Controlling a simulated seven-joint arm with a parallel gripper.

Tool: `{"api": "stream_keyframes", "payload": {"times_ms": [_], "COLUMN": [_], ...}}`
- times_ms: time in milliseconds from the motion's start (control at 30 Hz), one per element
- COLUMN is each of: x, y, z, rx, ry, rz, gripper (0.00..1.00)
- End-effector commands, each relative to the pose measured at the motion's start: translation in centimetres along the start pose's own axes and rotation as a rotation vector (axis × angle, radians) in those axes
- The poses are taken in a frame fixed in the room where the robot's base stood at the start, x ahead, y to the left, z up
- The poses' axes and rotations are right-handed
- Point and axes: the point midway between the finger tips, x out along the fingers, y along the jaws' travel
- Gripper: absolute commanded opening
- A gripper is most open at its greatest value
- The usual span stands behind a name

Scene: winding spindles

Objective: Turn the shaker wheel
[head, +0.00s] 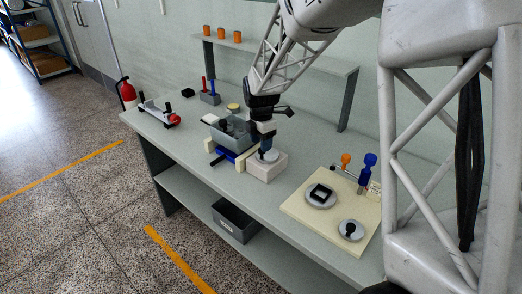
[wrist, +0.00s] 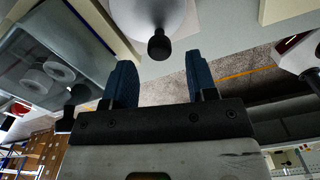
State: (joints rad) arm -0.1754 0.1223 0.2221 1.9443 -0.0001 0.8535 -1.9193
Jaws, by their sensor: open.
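A pale round wheel (wrist: 150,12) with a black knob (wrist: 159,46) shows at the top middle of the wrist view. In the head view this wheel (head: 270,157) sits on top of a whitish block (head: 267,172), partly hidden by my gripper (head: 266,148). The block stands beside a grey tray (head: 228,135) on a blue base (head: 224,154); I take these as the shaker. My gripper's blue fingers (wrist: 160,82) are apart with nothing between them. The black knob lies just beyond the fingertips, between their lines; I cannot tell the exact gap.
A cream board (head: 329,224) at the right holds a dial with a black square (head: 320,196), a smaller knobbed disc (head: 350,231) and a blue-topped post (head: 368,168). A raised shelf (head: 280,54) runs behind.

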Motion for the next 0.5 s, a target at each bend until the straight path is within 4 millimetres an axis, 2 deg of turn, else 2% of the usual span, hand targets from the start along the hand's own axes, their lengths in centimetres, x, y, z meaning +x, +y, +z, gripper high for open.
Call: {"api": "stream_keyframes", "payload": {"times_ms": [233, 500], "x": [2.8, 3.9], "y": [0.0, 0.0], "z": [0.0, 0.0], "rx": [0.0, 0.0], "ry": [0.0, 0.0], "rz": [0.0, 0.0], "gripper": [0.52, 0.52]}}
